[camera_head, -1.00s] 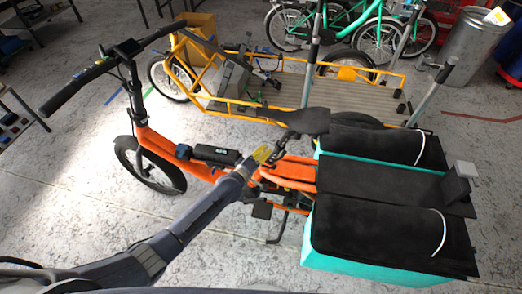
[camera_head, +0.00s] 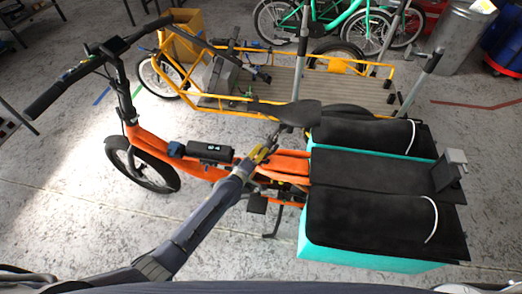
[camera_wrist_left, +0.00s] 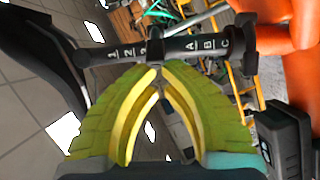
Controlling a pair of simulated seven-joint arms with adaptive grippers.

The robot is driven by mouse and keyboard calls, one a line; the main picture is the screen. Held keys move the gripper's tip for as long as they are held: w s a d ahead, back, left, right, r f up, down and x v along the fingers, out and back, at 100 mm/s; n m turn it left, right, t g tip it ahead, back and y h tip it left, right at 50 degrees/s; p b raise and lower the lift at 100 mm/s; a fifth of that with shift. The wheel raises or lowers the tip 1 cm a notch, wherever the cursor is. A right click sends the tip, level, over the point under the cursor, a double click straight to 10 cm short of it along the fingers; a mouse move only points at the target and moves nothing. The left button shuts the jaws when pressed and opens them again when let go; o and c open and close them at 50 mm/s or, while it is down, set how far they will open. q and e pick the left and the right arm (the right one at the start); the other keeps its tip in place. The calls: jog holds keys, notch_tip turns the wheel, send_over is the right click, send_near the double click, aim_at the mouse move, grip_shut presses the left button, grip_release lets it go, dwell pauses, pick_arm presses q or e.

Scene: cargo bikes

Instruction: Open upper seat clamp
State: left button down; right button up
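The orange cargo bike (camera_head: 150,145) stands in the middle of the head view, its black saddle (camera_head: 297,113) above the frame. My left gripper (camera_head: 266,150) is just below and left of the saddle, by the seat post. In the left wrist view, the dark seat post (camera_wrist_left: 192,48) runs across the top, marked 1 2 3 and A B C. The yellow-green fingertips (camera_wrist_left: 160,66) come together at the post's near edge, with nothing visible held between them. A dark collar (camera_wrist_left: 243,40) shows at the post's right end, by the orange frame. I cannot clearly make out the upper clamp's lever. My right gripper is out of view.
Turquoise side boxes (camera_head: 370,250) with black covers fill the bike's rear. A yellow cargo bike (camera_head: 225,103) stands close behind, and green bikes (camera_head: 345,22) are further back. A metal bin (camera_head: 465,38) is at the top right. Floor is open at the lower left.

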pick_arm(q)
jog(key=shift+s+d+n+t+y, duration=0.1)
jog(key=shift+s+n+t+y, duration=0.05)
jog(key=shift+n+t+y, duration=0.15)
